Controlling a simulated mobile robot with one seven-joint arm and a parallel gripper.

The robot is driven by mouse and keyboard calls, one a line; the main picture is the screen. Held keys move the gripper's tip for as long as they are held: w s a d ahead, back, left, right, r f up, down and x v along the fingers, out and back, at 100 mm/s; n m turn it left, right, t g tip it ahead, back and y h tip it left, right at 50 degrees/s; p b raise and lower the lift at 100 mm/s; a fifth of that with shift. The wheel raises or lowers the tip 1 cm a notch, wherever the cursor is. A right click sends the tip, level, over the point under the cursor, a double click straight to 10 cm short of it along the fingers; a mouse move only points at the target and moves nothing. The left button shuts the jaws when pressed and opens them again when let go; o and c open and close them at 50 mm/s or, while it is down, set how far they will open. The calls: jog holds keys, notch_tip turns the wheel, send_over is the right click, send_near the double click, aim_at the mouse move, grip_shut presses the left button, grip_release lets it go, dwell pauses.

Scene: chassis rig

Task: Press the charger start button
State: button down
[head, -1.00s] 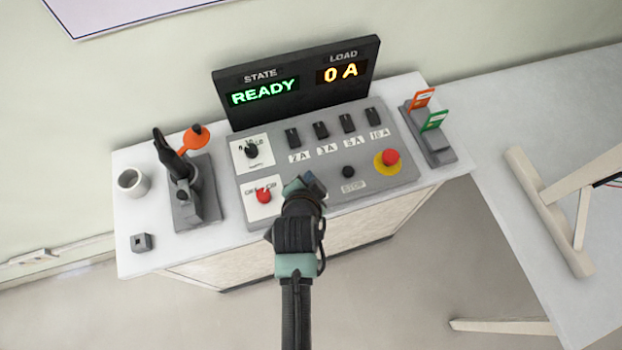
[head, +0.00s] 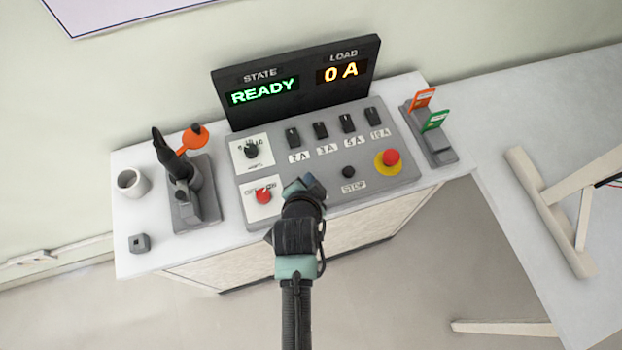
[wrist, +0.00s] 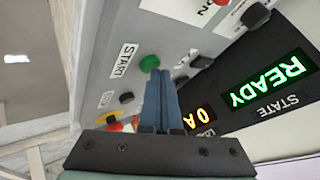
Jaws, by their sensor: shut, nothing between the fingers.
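The green start button (wrist: 149,63) shows in the wrist view beside a white START label (wrist: 123,60) on the grey control panel (head: 318,183). My gripper (wrist: 156,76) is shut and empty, its fingertips at the lower right edge of the button in that view. I cannot tell whether they touch it. In the head view my gripper (head: 305,186) hides the start button. The display (head: 297,84) reads READY and 0 A.
A red rotary switch (head: 263,195) is just left of my gripper. A black stop button (head: 348,172) and a red emergency button (head: 391,157) on yellow are to the right. Several black rocker switches (head: 320,130) line the panel's back. A white mug (head: 132,182) stands far left.

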jog(key=shift+f, duration=0.2)
jog(key=shift+r, duration=0.15)
jog(key=shift+r+p, duration=0.75)
jog(key=shift+p, duration=0.05)
notch_tip(320, 180, up, 5)
jog(key=p, duration=0.4)
jog(key=shift+r+p, duration=0.1)
jog(key=shift+p, duration=0.3)
dwell(0.5)
